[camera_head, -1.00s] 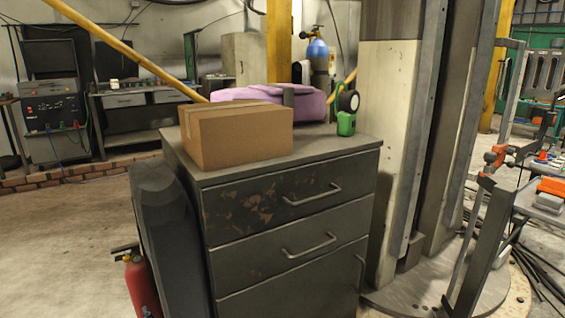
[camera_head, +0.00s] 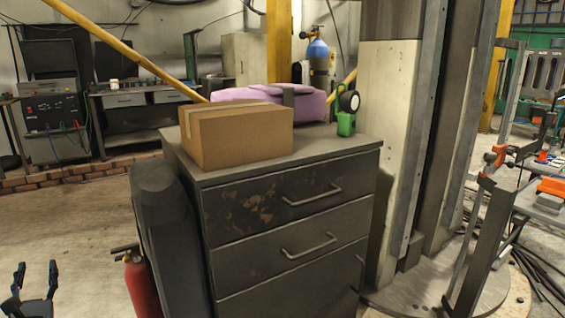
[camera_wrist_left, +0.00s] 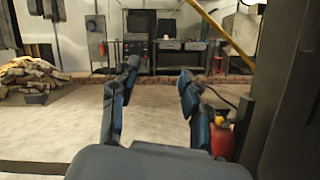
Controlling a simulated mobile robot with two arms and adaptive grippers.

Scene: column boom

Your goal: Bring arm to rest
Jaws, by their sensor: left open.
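My left gripper (camera_head: 36,280) shows at the lower left corner of the head view, over the bare floor. Its two dark fingers stand apart and point up in the picture, with nothing between them. The left wrist view shows the same open fingers (camera_wrist_left: 157,85), with floor and a far workbench beyond them. My right gripper is not in view.
A dark drawer cabinet (camera_head: 290,235) stands in front, bearing a cardboard box (camera_head: 240,137), a pink bag (camera_head: 262,95) and a green item (camera_head: 346,124). A red extinguisher (camera_head: 141,285) stands beside it, left. Floor (camera_head: 70,225) at left is clear.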

